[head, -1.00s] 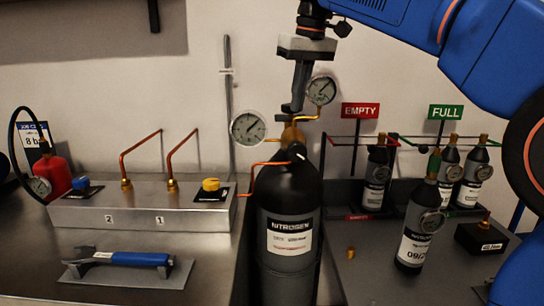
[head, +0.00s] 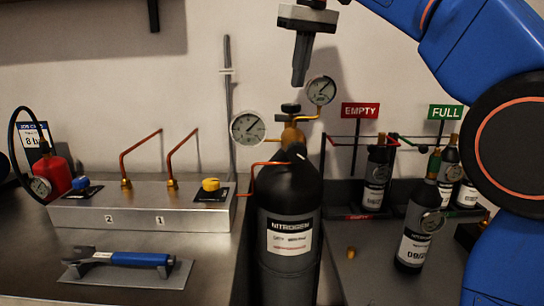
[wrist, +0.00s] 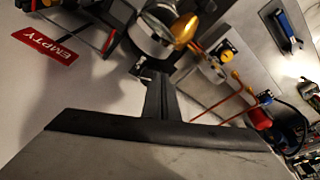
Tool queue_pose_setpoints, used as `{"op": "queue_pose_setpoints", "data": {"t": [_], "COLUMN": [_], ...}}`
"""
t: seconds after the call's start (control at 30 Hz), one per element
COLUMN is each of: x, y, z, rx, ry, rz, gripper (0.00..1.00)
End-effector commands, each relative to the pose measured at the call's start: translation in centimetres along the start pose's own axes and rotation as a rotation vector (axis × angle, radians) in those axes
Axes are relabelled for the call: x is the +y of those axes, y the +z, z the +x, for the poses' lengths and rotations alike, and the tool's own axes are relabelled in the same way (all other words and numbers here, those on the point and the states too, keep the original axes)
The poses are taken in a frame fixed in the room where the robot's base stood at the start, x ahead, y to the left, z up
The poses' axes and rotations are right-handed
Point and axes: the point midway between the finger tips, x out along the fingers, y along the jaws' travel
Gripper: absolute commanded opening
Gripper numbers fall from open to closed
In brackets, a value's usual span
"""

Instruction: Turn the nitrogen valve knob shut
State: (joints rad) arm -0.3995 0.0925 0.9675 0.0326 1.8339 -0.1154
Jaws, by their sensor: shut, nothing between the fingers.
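The nitrogen cylinder (head: 288,210) is black with a white NITROGEN label and stands upright at the middle. A brass valve body (head: 292,134) sits on its top, with a small black knob (head: 291,108) above it. My gripper (head: 299,83) is shut and empty, pointing down, a short gap above the knob and slightly to its right. In the wrist view my gripper's dark fingers (wrist: 154,98) are together, and the brass valve body (wrist: 186,30) shows beyond them. The knob's turn position cannot be read.
Two round gauges flank the valve, one left (head: 247,129) and one right (head: 321,90). A copper pipe (head: 266,165) bends off left. A steel manifold (head: 140,208) with blue and yellow knobs stands left. Small bottles stand right by the EMPTY sign (head: 360,111) and the FULL sign (head: 445,112).

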Motion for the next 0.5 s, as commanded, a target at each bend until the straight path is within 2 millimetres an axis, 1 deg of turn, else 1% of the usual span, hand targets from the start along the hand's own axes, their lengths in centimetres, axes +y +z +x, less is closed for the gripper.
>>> {"op": "queue_pose_setpoints", "data": {"t": [0.07,0.3,0.37,0.5], "x": [0.3,2.4,2.5,2.4], "y": [-0.1,-0.7,-0.6,-0.2], "z": [-0.1,-0.7,-0.6,0.5], "rx": [0.000,0.000,0.000,-0.001], "ry": [0.000,0.000,-0.001,-0.001], "rz": [0.001,0.001,0.000,0.000], "gripper": [0.00,0.00,0.00,0.00]}}
